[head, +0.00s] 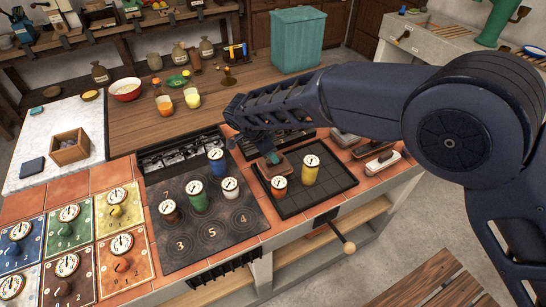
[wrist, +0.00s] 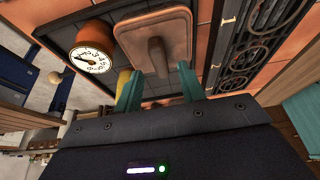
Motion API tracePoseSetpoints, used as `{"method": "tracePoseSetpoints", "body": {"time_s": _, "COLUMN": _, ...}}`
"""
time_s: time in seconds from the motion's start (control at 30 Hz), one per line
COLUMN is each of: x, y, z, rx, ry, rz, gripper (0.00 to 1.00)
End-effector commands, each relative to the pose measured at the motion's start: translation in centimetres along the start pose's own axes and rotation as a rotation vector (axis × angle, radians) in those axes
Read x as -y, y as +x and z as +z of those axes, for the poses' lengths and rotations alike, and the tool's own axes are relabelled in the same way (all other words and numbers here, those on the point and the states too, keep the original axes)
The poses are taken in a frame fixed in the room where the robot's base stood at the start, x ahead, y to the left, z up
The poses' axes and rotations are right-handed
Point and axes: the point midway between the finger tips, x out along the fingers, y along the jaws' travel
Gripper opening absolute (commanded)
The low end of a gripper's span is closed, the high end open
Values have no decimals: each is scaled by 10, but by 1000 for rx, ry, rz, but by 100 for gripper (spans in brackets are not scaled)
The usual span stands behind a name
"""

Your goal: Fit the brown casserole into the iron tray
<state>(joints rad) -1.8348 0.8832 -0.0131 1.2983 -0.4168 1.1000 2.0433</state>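The brown casserole (head: 274,168) is a rounded rectangular block at the back left corner of the black iron tray (head: 325,190). In the wrist view the casserole (wrist: 174,30) shows its flat top and a raised handle. I cannot tell whether it sits flat on the tray floor. My gripper (head: 271,157) is directly above it. In the wrist view my gripper's teal fingers (wrist: 158,82) are spread apart, near the handle's close end, with clear gaps beside it. An orange pot (head: 280,187) and a yellow pot (head: 310,169) with dial tops stand in the tray.
A dark stove plate (head: 215,235) to the left holds several dial-topped pots. A grate (wrist: 262,45) lies behind the tray. A wooden-ended handle (head: 347,244) sticks out at the counter front.

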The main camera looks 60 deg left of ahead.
Motion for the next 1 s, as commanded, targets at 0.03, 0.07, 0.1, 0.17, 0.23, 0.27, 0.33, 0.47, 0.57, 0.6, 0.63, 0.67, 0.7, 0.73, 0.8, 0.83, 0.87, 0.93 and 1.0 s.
{"method": "tracePoseSetpoints", "body": {"time_s": 0.03, "x": 0, "y": -12, "z": 0, "rx": 0, "ry": 0, "rz": -2, "gripper": 40}}
{"method": "tracePoseSetpoints", "body": {"time_s": 0.07, "x": 1, "y": -18, "z": 0, "rx": 0, "ry": 0, "rz": -2, "gripper": 40}}
{"method": "tracePoseSetpoints", "body": {"time_s": 0.1, "x": 1, "y": -26, "z": 0, "rx": 0, "ry": 0, "rz": -3, "gripper": 40}}
{"method": "tracePoseSetpoints", "body": {"time_s": 0.17, "x": 0, "y": -37, "z": 0, "rx": 0, "ry": 0, "rz": -2, "gripper": 40}}
{"method": "tracePoseSetpoints", "body": {"time_s": 0.23, "x": 0, "y": -50, "z": 0, "rx": 0, "ry": 0, "rz": -1, "gripper": 40}}
{"method": "tracePoseSetpoints", "body": {"time_s": 0.27, "x": 0, "y": -55, "z": 0, "rx": 0, "ry": 0, "rz": -1, "gripper": 40}}
{"method": "tracePoseSetpoints", "body": {"time_s": 0.33, "x": 0, "y": -65, "z": 0, "rx": 1, "ry": 0, "rz": -1, "gripper": 40}}
{"method": "tracePoseSetpoints", "body": {"time_s": 0.47, "x": 0, "y": -80, "z": 0, "rx": 0, "ry": 1, "rz": 0, "gripper": 40}}
{"method": "tracePoseSetpoints", "body": {"time_s": 0.57, "x": 0, "y": -86, "z": 0, "rx": 0, "ry": 1, "rz": 0, "gripper": 40}}
{"method": "tracePoseSetpoints", "body": {"time_s": 0.6, "x": 0, "y": -87, "z": 0, "rx": 0, "ry": 1, "rz": 0, "gripper": 40}}
{"method": "tracePoseSetpoints", "body": {"time_s": 0.63, "x": 0, "y": -88, "z": 0, "rx": 0, "ry": 1, "rz": 1, "gripper": 40}}
{"method": "tracePoseSetpoints", "body": {"time_s": 0.67, "x": 0, "y": -88, "z": 0, "rx": 0, "ry": 1, "rz": 1, "gripper": 40}}
{"method": "tracePoseSetpoints", "body": {"time_s": 0.7, "x": 0, "y": -88, "z": 0, "rx": 0, "ry": 1, "rz": 1, "gripper": 40}}
{"method": "tracePoseSetpoints", "body": {"time_s": 0.73, "x": 0, "y": -89, "z": 0, "rx": 0, "ry": 1, "rz": 1, "gripper": 40}}
{"method": "tracePoseSetpoints", "body": {"time_s": 0.8, "x": 0, "y": -88, "z": 0, "rx": 0, "ry": 0, "rz": 1, "gripper": 40}}
{"method": "tracePoseSetpoints", "body": {"time_s": 0.83, "x": 0, "y": -88, "z": 0, "rx": 0, "ry": 0, "rz": 1, "gripper": 40}}
{"method": "tracePoseSetpoints", "body": {"time_s": 0.87, "x": 0, "y": -88, "z": -1, "rx": 0, "ry": 1, "rz": 1, "gripper": 40}}
{"method": "tracePoseSetpoints", "body": {"time_s": 0.93, "x": 0, "y": -89, "z": -8, "rx": 1, "ry": 2, "rz": 2, "gripper": 40}}
{"method": "tracePoseSetpoints", "body": {"time_s": 1.0, "x": -1, "y": -89, "z": -27, "rx": 6, "ry": 4, "rz": 6, "gripper": 40}}
